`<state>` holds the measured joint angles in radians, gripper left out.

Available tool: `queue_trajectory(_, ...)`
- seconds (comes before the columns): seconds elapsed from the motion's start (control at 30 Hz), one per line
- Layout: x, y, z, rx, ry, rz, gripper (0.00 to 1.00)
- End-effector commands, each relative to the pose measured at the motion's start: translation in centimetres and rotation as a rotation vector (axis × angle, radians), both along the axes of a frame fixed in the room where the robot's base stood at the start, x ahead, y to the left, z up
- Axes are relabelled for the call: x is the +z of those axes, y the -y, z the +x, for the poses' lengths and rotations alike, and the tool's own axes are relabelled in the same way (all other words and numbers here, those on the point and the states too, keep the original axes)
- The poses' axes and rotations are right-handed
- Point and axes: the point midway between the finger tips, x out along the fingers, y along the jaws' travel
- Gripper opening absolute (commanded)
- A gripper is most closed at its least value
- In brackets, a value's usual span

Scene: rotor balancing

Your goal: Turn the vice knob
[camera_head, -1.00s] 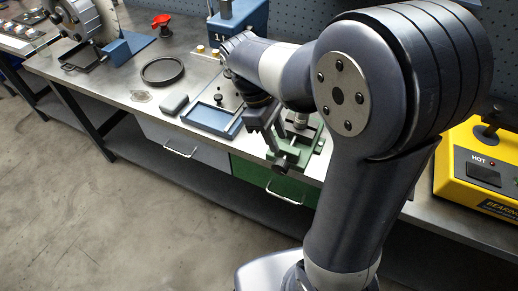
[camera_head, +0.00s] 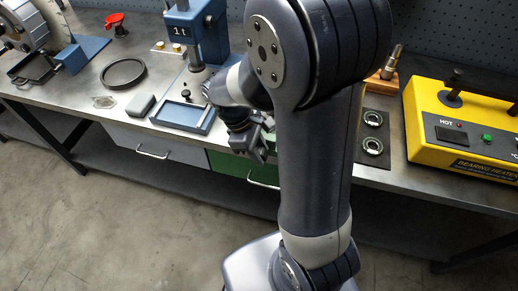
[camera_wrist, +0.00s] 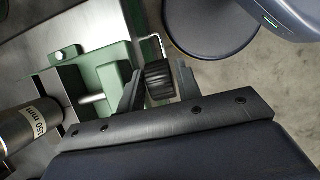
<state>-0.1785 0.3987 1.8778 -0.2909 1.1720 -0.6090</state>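The vice is a green block with bright metal jaws (camera_wrist: 95,60) in the wrist view. Its black knurled knob (camera_wrist: 158,80) sticks out toward my gripper (camera_wrist: 160,86). The two fingers stand apart, one on each side of the knob. A thin gap shows at the right finger; I cannot tell whether the left finger touches. In the head view my gripper (camera_head: 256,146) hangs low at the bench's front edge, and my arm hides the vice and knob.
A blue tray (camera_head: 183,117), a grey block (camera_head: 140,105) and a blue press (camera_head: 193,35) stand left of my arm. A yellow bearing heater (camera_head: 455,125) stands at right.

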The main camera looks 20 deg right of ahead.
Motion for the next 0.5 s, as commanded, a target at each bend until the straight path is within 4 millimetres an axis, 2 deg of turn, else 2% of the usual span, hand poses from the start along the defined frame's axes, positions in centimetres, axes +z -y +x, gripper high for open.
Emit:
queue_trajectory(0.23,-0.07,0.02,0.0,0.0,0.0,0.0,0.33)
queue_trajectory(0.5,-0.04,0.01,0.0,0.0,0.0,0.0,0.11)
